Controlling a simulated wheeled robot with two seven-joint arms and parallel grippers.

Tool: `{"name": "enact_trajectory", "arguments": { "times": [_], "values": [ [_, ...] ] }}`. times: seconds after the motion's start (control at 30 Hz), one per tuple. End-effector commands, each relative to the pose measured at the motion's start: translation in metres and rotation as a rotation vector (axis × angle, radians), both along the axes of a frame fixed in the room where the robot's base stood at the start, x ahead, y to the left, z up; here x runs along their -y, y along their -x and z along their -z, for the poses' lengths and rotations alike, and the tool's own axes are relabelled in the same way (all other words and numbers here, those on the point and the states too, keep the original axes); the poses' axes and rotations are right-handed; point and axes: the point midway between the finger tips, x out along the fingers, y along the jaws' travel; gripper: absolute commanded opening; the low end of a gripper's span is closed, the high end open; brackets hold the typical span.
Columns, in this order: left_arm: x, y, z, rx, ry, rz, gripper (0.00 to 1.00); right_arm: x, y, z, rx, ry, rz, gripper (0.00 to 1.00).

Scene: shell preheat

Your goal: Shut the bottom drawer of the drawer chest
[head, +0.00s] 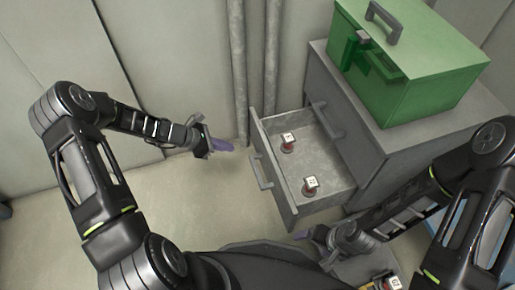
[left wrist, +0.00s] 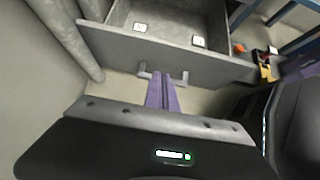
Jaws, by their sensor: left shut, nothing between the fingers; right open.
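The grey drawer chest (head: 385,155) stands at the right in the head view. Its bottom drawer (head: 278,192) is pulled well out, with two small white-topped, red-sided objects (head: 288,142) (head: 310,184) inside. The drawer front carries a grey bar handle (head: 262,172); it also shows in the left wrist view (left wrist: 143,72). My left gripper (head: 222,145) is shut and empty, in front of the drawer front; in the left wrist view its purple fingertips (left wrist: 161,77) overlap the handle, and contact cannot be told. My right gripper (head: 308,236) is open near the drawer's near corner, partly hidden.
A green box (head: 420,75) with a handled lid stands on the chest. An upper drawer's handle (head: 328,120) shows above the open drawer. Pipes (head: 237,70) run up the wall behind. The floor (head: 190,195) left of the drawer is clear.

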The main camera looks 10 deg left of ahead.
Motion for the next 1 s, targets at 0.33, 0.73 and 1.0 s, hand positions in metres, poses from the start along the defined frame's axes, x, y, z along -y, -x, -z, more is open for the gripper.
{"name": "enact_trajectory", "arguments": {
  "times": [0.33, 0.73, 1.0],
  "values": [
    [0.017, -0.009, 0.019, 0.000, 0.000, 0.004, 0.00, 0.001, -0.002, 0.011, 0.003, 0.002, 0.003, 0.84],
    [0.065, -0.040, 0.073, 0.000, -0.001, 0.005, 0.00, 0.001, -0.007, 0.043, 0.018, 0.005, 0.011, 0.84],
    [0.093, -0.058, 0.069, 0.002, -0.003, 0.004, 0.00, 0.000, -0.009, 0.053, 0.023, 0.006, 0.014, 0.84]
  ]
}}
